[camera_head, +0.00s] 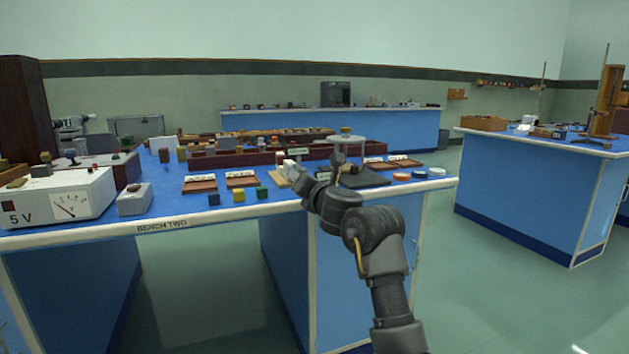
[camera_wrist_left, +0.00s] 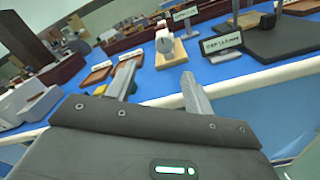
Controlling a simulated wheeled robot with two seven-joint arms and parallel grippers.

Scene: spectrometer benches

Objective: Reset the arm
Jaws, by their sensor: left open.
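My left gripper (camera_wrist_left: 157,72) is open in the left wrist view, with its two grey fingers apart and nothing between them. In the head view the gripper (camera_head: 303,178) is at the front edge of the blue bench (camera_head: 110,220), and the dark arm behind it reaches in from the lower right. A wooden block with a white piece on it (camera_wrist_left: 172,50) stands just beyond the fingers. In the head view, the arm partly hides this area. My right gripper is in neither view.
Blue, yellow and green cubes (camera_head: 238,196) sit left of the gripper near the front edge. A dark plate (camera_wrist_left: 282,38) lies to its right. Brown trays (camera_head: 199,184) and a white meter (camera_head: 60,196) stand farther left. Open floor (camera_head: 480,300) lies right of the bench.

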